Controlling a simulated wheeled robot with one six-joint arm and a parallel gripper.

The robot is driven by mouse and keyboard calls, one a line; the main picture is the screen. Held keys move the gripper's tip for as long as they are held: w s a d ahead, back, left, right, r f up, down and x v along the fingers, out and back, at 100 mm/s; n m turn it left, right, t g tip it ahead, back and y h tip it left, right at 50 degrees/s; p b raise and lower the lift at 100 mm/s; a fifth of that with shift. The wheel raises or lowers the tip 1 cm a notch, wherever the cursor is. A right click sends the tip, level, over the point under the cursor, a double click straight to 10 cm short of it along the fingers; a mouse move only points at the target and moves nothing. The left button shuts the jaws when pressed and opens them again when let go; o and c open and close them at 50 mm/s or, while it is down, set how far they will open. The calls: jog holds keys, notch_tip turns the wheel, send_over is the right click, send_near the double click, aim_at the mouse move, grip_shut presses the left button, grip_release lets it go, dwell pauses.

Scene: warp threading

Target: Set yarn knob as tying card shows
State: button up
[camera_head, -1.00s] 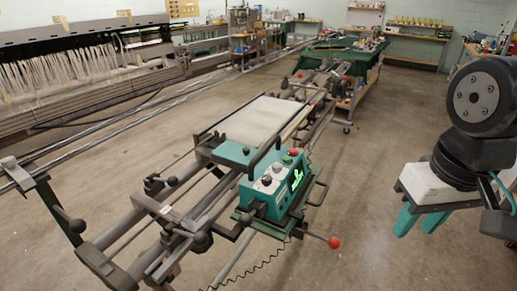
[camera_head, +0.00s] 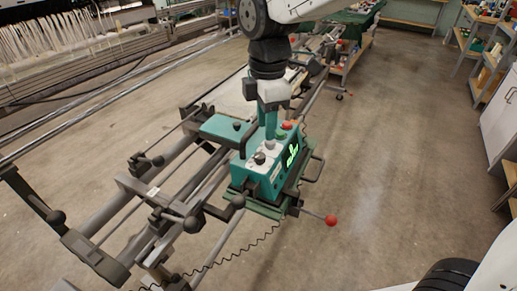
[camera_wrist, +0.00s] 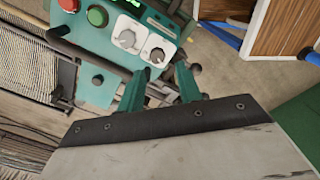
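A teal control box (camera_head: 262,175) stands on the machine carriage, with a lit green display (camera_head: 292,155) on its side. Its top carries two round knobs on pale plates. In the wrist view one knob (camera_wrist: 127,39) is nearer the green button, and the other knob (camera_wrist: 157,55) lies just beyond my fingertips. I cannot tell which is the yarn knob. My gripper (camera_wrist: 161,72) has its two teal fingers apart with nothing between them. In the head view my gripper (camera_head: 267,128) points down over the box top. I cannot make out the tying card.
A red button (camera_head: 287,125) and a green button (camera_wrist: 97,16) sit beside the knobs. A red-ended lever (camera_head: 331,221) sticks out at the right of the carriage. The floor to the right is clear. Rails and clamps lie to the left.

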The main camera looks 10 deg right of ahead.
aim_at(259, 155)
jog(key=shift+w+a+f+n, duration=0.25)
jog(key=shift+a+n, duration=0.15)
jog(key=shift+a, duration=0.15)
jog(key=shift+a+f, duration=0.15)
jog(key=shift+f, duration=0.15)
notch_tip(259, 155, down, 7)
jog(key=shift+f, duration=0.15)
jog(key=c, duration=0.7)
